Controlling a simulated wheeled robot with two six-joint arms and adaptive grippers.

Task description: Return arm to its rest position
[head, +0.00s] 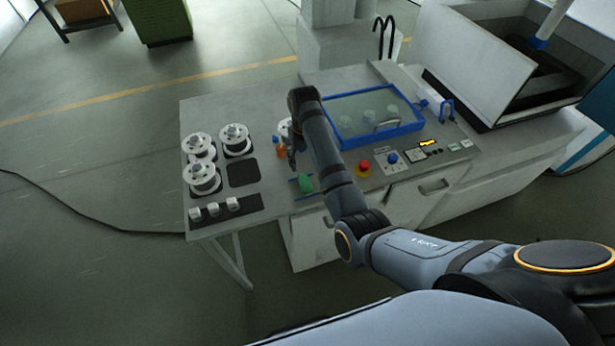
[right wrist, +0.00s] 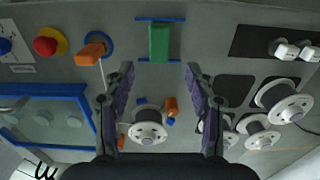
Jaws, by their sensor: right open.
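My right gripper (head: 293,158) hangs above the table, partly hidden behind its own arm in the head view. In the right wrist view its two fingers (right wrist: 160,75) are spread apart with nothing gripped between them. Past the fingertips lies a green block (right wrist: 159,43) between two blue strips; the block also shows in the head view (head: 306,183). A white spool (right wrist: 148,130) with orange and blue parts around it shows between the fingers, lower in the wrist view, apart from them. My left gripper is not in view.
White spools (head: 202,176) and small white pieces on a dark strip (head: 226,213) stand at the table's left. A blue-framed glass lid (head: 372,115) and a red button (head: 364,168) lie to the right. An orange lever (right wrist: 92,52) shows near the fingers. Open floor lies left.

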